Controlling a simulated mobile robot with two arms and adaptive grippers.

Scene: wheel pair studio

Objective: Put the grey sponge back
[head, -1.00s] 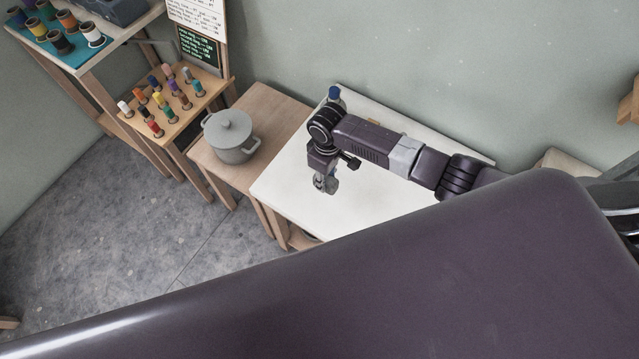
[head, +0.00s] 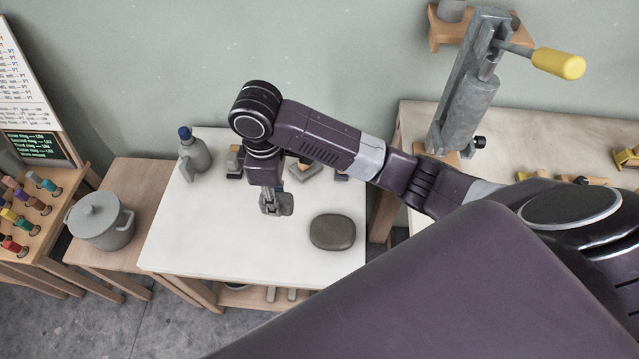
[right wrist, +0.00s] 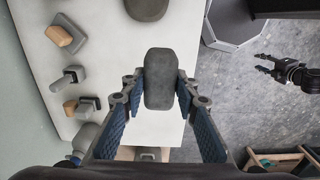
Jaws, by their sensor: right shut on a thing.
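My right gripper (head: 273,203) is over the white table (head: 190,235), and its fingers are shut on the grey sponge (right wrist: 160,80). In the right wrist view the sponge is a rounded grey block between the two blue-padded fingers (right wrist: 160,92). In the head view only part of the sponge (head: 286,205) shows below the arm. I cannot tell its exact height over the table. My left gripper (right wrist: 266,64) shows in the right wrist view over the floor, apart from the table, with its fingers spread. It is not in the head view.
A dark oval stone-like thing (head: 332,232) lies on the table right of the gripper. A grey bottle with a blue cap (head: 194,158) and several small wood-and-grey tools (head: 307,172) stand at the back. A lidded pot (head: 100,220) is on the left side table. The front left tabletop is clear.

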